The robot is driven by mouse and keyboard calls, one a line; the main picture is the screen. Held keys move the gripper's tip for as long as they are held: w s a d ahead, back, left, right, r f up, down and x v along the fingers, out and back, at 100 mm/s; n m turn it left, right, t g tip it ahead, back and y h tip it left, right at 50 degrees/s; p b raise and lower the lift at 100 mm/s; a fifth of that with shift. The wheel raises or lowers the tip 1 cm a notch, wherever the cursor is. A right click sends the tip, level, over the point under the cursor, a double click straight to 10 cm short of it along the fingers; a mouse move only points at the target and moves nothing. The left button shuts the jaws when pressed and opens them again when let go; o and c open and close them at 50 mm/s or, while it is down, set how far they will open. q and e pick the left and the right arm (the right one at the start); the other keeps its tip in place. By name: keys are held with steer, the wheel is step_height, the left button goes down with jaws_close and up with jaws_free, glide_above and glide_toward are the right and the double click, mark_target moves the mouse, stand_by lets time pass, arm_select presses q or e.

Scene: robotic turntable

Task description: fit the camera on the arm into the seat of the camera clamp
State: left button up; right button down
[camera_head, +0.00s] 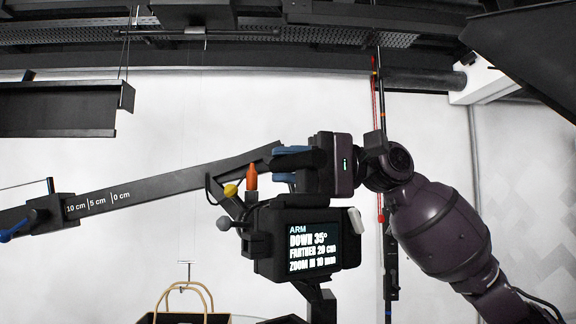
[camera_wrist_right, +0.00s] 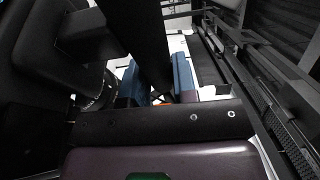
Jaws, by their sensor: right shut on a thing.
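The camera (camera_head: 265,250) is a black body with a lit screen in the head view, reading down 35°, farther 20 cm, zoom in 10 mm. In the right wrist view, blue finger pads (camera_wrist_right: 183,75) flank this bar and the lens (camera_wrist_right: 95,90) shows at left. Clamp parts with a yellow knob (camera_head: 231,190) and an orange tip (camera_head: 251,178) are left of the camera. The seat is hidden. My left gripper is not in view.
A black slider with a blue lever (camera_head: 18,230) sits on the arm at left. A bag-like thing with tan handles (camera_head: 185,291) is low in front. Dark truss (camera_head: 290,35) spans the top. A thin red and black pole (camera_head: 379,150) stands behind my right wrist.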

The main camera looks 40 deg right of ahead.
mark_target(289, 204)
steer(key=shift+d+r, duration=0.1)
steer(key=shift+r, duration=0.1)
steer(key=shift+f+b, duration=0.75)
steer(key=shift+f, duration=0.3)
steer(key=shift+f+b, duration=0.6)
steer(key=shift+f, duration=0.2)
steer(key=shift+f+b, duration=0.65)
steer(key=shift+f, duration=0.4)
arm_select(q)
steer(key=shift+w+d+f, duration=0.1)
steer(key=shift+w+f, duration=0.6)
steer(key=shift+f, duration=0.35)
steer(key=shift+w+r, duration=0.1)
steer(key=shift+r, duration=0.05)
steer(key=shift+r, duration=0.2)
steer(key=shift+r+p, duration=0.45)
steer(key=shift+p, duration=0.25)
